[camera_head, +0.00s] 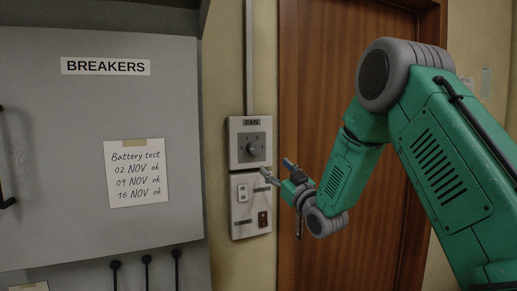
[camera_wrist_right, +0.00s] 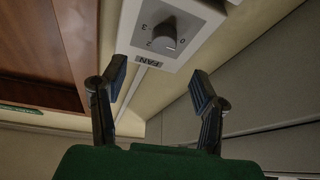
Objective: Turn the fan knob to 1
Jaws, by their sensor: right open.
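The fan knob (camera_head: 251,148) is a dark round dial on a light grey box (camera_head: 239,155) labelled FAN, on the wall between the breaker cabinet and the door. In the right wrist view the knob (camera_wrist_right: 165,37) shows above the gripper, with numbers around it; its exact setting is hard to tell. My right gripper (camera_head: 275,168) is open and empty, just below and to the right of the knob in the head view. In the right wrist view its two fingers (camera_wrist_right: 158,88) stand wide apart, with the FAN label beyond them. The knob is not between the fingertips. My left gripper is out of view.
A switch plate (camera_head: 251,217) with a white and a reddish-brown switch sits below the fan box. The grey breaker cabinet (camera_head: 95,120) stands left, with dark levers at its lower edge. A brown wooden door (camera_head: 315,75) is on the right, behind my right arm.

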